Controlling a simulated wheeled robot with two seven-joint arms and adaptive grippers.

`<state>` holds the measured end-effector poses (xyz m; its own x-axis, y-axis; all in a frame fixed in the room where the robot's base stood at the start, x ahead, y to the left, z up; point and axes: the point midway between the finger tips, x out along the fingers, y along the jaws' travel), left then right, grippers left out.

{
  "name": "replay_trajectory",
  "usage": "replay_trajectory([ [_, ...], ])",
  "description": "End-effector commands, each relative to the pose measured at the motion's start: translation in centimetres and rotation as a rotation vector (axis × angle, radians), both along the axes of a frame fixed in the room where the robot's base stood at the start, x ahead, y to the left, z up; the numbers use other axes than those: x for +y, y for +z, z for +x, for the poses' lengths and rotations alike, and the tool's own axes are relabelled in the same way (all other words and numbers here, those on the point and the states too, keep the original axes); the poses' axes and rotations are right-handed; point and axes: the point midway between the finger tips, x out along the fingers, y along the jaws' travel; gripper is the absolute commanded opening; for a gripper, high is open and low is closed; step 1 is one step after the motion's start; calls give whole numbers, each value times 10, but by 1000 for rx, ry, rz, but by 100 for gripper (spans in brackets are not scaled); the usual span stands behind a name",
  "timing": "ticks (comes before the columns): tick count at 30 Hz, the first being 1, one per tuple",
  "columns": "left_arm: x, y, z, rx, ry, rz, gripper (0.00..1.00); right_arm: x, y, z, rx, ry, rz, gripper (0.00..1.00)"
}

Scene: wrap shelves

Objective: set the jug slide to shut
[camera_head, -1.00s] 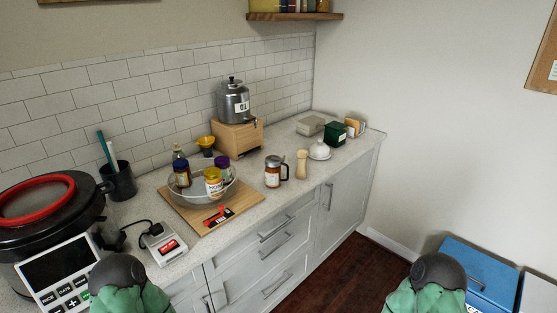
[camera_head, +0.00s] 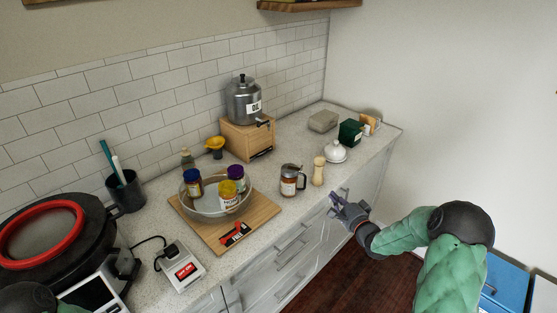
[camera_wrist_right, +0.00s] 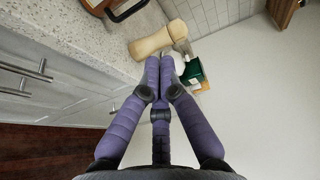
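A glass jug (camera_head: 289,182) with a dark handle, reddish-brown contents and a white label stands upright on the counter. Its top is grey, and its slide is too small to read. Part of the jug, with its curved handle, shows at the top edge of the right wrist view (camera_wrist_right: 98,5). My right gripper (camera_head: 342,206) is in front of the counter's front edge, right of and below the jug. My left gripper is out of view; only part of my left arm shows at the bottom left.
A wooden pepper mill (camera_head: 318,171) stands close right of the jug, also in the right wrist view (camera_wrist_right: 150,44). A white domed dish (camera_head: 335,153) and a green box (camera_head: 350,132) are behind it. A board (camera_head: 262,211) with a bowl of jars lies to the left.

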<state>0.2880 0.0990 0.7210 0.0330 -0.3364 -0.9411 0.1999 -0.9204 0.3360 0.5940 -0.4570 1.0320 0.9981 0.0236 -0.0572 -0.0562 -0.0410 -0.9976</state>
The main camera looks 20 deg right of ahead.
Motion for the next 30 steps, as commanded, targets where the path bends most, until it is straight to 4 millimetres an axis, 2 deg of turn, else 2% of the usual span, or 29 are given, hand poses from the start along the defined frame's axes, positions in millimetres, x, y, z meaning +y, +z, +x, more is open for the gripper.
replay_trajectory([
  [1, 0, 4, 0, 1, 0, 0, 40, -8, 15, -2, -25, -2, 14, 0],
  [3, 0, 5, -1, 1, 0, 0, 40, -14, 24, -4, -45, 2, 31, 0],
  [8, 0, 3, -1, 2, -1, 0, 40, -15, 27, 4, -57, 7, 42, 0],
  [11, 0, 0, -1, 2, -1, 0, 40, -14, 28, 17, -59, 7, 41, 0],
  [24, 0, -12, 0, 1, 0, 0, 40, -11, 26, 98, -56, 7, 40, 0],
  [30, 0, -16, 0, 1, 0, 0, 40, 9, 26, 116, -54, 7, 41, 0],
])
